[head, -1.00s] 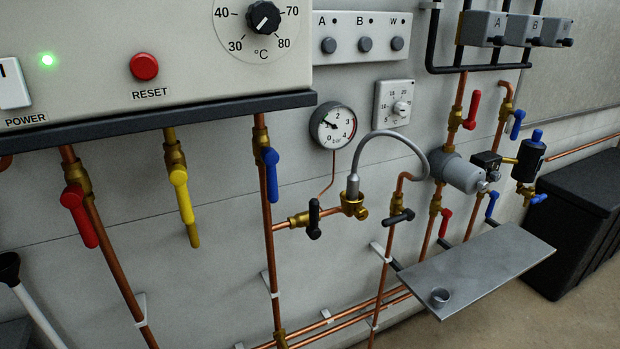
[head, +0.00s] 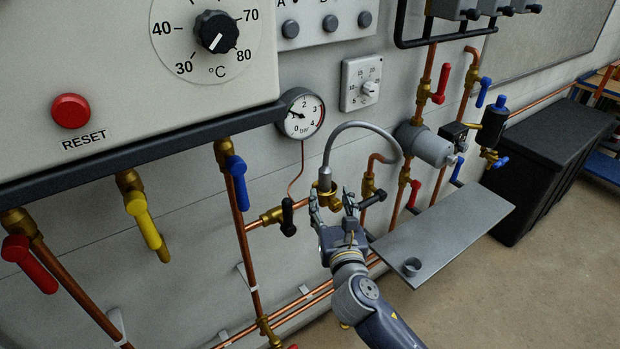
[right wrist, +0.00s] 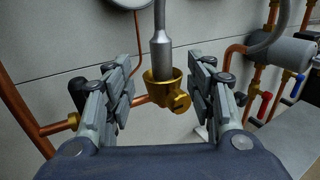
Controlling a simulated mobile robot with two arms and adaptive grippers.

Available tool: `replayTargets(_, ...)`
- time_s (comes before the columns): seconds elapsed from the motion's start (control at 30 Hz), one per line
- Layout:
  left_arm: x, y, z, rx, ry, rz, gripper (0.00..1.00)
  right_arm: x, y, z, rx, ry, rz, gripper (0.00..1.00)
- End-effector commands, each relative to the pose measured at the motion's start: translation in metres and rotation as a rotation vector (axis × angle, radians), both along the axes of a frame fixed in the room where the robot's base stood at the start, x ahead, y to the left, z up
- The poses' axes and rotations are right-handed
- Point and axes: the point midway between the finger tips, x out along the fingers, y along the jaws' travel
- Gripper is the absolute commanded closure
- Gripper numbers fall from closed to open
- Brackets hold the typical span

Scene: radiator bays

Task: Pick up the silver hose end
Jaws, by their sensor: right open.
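The silver hose end (head: 325,179) is a metal sleeve on a grey hose (head: 366,126) that arches to the right. It stands upright in a brass cup fitting (right wrist: 163,90) and shows clearly in the right wrist view (right wrist: 161,58). My right gripper (head: 331,199) is open and empty, in front of the brass fitting. In the right wrist view its fingers lie to either side of the hose end and cup, with gaps between. In the head view the gripper partly covers the fitting. My left gripper is not in view.
A black-handled valve (head: 288,217) is just left of the fitting and another black lever (head: 373,198) just right. The pressure gauge (head: 300,114) hangs above.

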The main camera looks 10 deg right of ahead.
Motion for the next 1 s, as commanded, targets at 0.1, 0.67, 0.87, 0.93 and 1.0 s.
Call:
replayTargets(0.1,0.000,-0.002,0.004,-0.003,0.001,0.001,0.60,0.020,-0.003,0.001,0.002,0.001,-0.001,0.50)
replayTargets(0.67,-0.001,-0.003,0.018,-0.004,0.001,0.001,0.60,0.073,-0.010,0.003,0.006,0.002,-0.001,0.50)
replayTargets(0.87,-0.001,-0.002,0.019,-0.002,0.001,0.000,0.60,0.092,-0.012,0.001,0.006,0.001,0.001,0.50)
replayTargets(0.93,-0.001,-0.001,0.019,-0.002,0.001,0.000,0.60,0.095,-0.012,0.001,0.006,0.002,0.001,0.50)
replayTargets(1.0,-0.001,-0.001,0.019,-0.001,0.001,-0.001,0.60,0.095,-0.012,0.000,0.006,0.002,0.001,0.50)
